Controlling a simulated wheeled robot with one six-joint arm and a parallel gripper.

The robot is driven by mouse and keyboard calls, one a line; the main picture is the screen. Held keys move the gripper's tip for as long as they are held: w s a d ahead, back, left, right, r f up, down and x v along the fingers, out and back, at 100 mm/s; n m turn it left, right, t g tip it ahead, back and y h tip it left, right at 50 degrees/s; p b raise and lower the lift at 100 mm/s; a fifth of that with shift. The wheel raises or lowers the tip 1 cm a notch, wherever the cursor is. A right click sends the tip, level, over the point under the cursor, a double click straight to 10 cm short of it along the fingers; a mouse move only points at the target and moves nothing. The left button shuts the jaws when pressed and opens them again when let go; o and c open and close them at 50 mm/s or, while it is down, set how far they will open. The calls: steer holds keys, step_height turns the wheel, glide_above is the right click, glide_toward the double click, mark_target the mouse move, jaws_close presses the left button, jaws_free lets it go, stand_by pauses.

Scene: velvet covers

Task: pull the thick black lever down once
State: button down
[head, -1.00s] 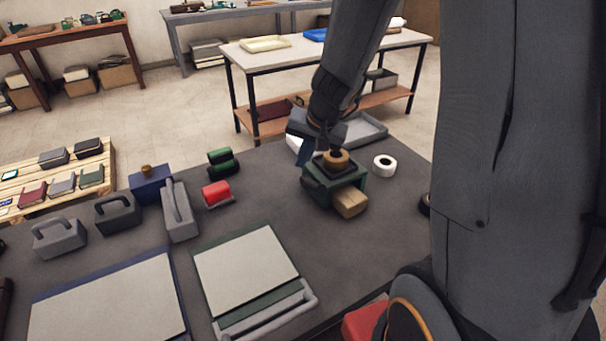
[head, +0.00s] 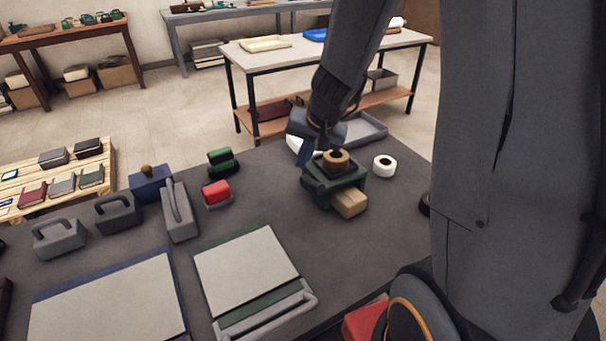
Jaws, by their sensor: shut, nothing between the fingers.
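A small dark green press-like device (head: 348,182) stands on the dark work table. It has a round tan knob (head: 336,157) on top and a tan wooden block (head: 350,203) at its front. A thick black bar (head: 314,184) at the device's left side looks like the lever; its far end is hard to make out. My gripper (head: 312,150) is at the back left of the device, close above it. It is shut and empty, with its fingertips partly hidden. I cannot tell whether it touches the device.
A white roll (head: 384,166) lies right of the device, and a grey tray (head: 362,130) is behind it. A red-topped block (head: 216,193) and green rollers (head: 222,162) are to the left. The table between the device and the flat press (head: 248,270) is clear.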

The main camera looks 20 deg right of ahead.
steer(key=shift+s+f+b, duration=0.1)
steer(key=shift+f+b, duration=0.25)
steer(key=shift+b, duration=0.25)
